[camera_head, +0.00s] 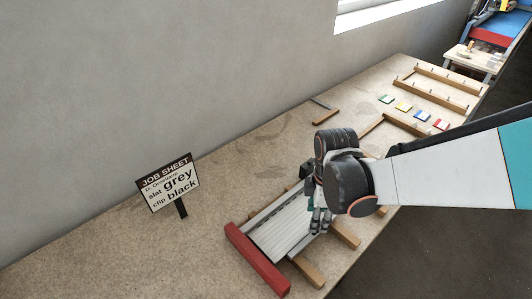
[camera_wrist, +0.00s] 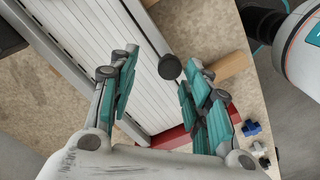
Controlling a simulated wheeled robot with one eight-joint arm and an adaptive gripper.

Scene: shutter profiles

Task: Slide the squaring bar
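A panel of pale grey slats (camera_head: 283,228) lies on the bench, also visible in the wrist view (camera_wrist: 110,45). A light grey bar (camera_wrist: 150,32) runs along the panel's side; it looks like the squaring bar. A dark round knob (camera_wrist: 169,67) stands at this bar. My gripper (camera_head: 320,224) is over the panel's near right side. In the wrist view my gripper (camera_wrist: 160,75) is open, with the knob between its parted fingers and no contact visible. In the head view my gripper hides the knob. A red bar (camera_head: 257,259) lies across the panel's left end.
Wooden battens (camera_head: 308,271) stick out under the panel. Small blue (camera_wrist: 251,128) and other clips lie on the bench at the wrist view's right. A job sheet sign (camera_head: 168,183) reads slat grey, clip black. Wooden frames (camera_head: 440,88) and coloured cards (camera_head: 404,106) lie farther right.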

